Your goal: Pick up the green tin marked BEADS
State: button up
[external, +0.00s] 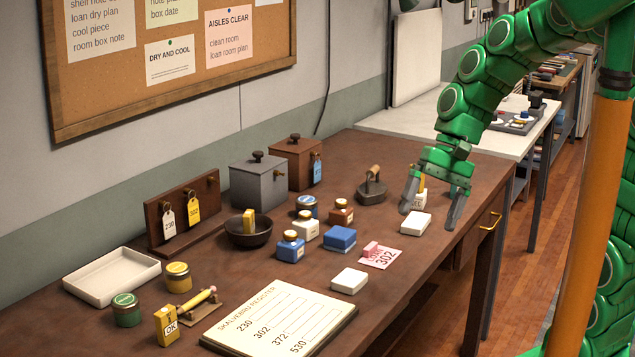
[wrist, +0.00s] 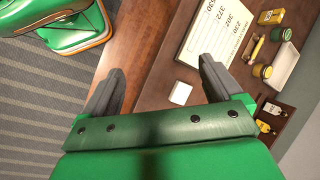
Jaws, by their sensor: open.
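A green tin (external: 126,309) stands on the brown table at the near left in the external view, between the white tray and a yellow box. Its lettering is too small to read. It also shows small near the right edge of the wrist view (wrist: 282,34). My gripper (external: 432,207) is open and empty over the far right part of the table, well apart from the tin. Its two fingers point down, and they show spread apart in the wrist view (wrist: 162,70).
A yellow tin (external: 178,277), a yellow box (external: 166,326) and a white tray (external: 112,276) surround the green tin. A register sheet (external: 281,318) lies to its right. Several jars, a dark bowl (external: 248,232) and a white block (external: 349,281) stand between the tin and my gripper.

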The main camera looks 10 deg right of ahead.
jog(key=w+a+f+m+g+y, duration=0.1)
jog(key=w+a+m+y, duration=0.3)
jog(key=a, duration=1.1)
jog(key=w+a+f+m+g+y, duration=0.15)
jog(key=w+a, duration=0.35)
jog(key=a, duration=1)
jog(key=m+t+y, duration=0.2)
jog(key=m+y, duration=0.1)
jog(key=m, duration=0.5)
send_near(125, 305)
jog(key=shift+w+a+f, duration=0.25)
jog(key=shift+a+f, duration=0.1)
jog(key=shift+f, duration=0.1)
jog(key=shift+w+a+f, duration=0.25)
jog(key=shift+a+f, duration=0.1)
jog(key=shift+f, duration=0.1)
jog(key=shift+a+f+m, duration=0.25)
jog(key=shift+a+f, duration=0.1)
jog(key=shift+x, duration=1.2)
jog(key=shift+w+x, duration=0.2)
jog(key=shift+x, duration=2.5)
jog(key=shift+w+a+r, duration=0.1)
jog(key=shift+w+r, duration=0.05)
